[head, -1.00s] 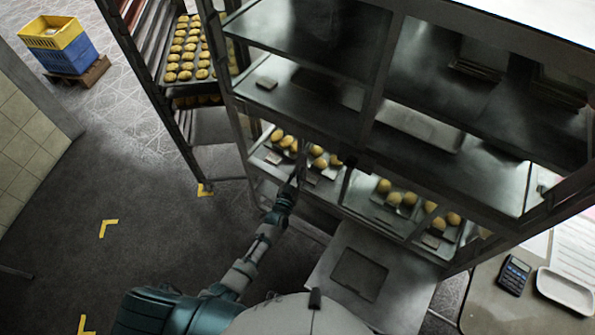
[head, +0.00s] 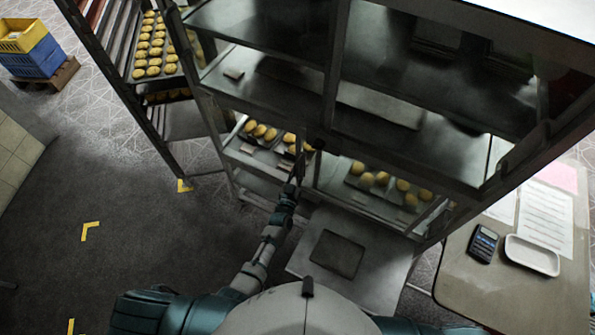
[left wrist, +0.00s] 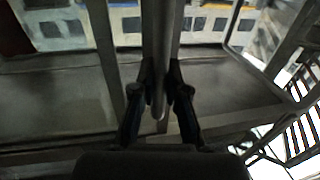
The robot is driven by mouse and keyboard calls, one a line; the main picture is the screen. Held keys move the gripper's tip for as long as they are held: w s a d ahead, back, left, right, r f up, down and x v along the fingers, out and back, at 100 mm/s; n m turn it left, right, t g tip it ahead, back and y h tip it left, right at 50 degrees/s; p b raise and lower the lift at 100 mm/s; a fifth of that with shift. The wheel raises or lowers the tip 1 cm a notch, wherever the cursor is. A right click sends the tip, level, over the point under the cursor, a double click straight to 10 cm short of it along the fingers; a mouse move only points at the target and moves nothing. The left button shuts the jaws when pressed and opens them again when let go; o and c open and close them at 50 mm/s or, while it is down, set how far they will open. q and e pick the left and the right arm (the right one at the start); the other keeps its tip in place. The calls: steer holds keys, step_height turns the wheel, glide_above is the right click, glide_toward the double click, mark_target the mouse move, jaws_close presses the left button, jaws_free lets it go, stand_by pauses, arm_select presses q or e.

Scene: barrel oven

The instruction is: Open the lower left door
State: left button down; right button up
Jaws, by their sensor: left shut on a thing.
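The lower left door of the glass-fronted cabinet is hard to make out through its clear pane; a narrow dark upright strip, seemingly its edge or handle (head: 299,165), shows in the head view. My left gripper (head: 291,190) is at the lower end of this strip, in front of the lower compartment with the buns. In the left wrist view the two dark fingers of my left gripper (left wrist: 163,88) are closed around a vertical grey bar (left wrist: 163,45), seemingly the handle. The door's exact angle is unclear. My right gripper is out of view.
Bun trays (head: 262,132) lie in the lower compartments. A metal shelf (head: 375,285) juts out low to the gripper's right. A desk (head: 470,285) with a calculator stands at the right. A bun rack (head: 160,100) stands at the left. The dark floor (head: 130,220) at left is clear.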

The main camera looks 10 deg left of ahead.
arm_select(q)
steer(key=c, duration=1.2)
jaws_free()
steer(key=shift+d, duration=0.25)
steer(key=s, duration=0.4)
steer(key=s+a, duration=0.1)
steer(key=s, duration=0.3)
steer(key=s+a, duration=0.1)
steer(key=s, duration=0.3)
steer(key=shift+w, duration=0.1)
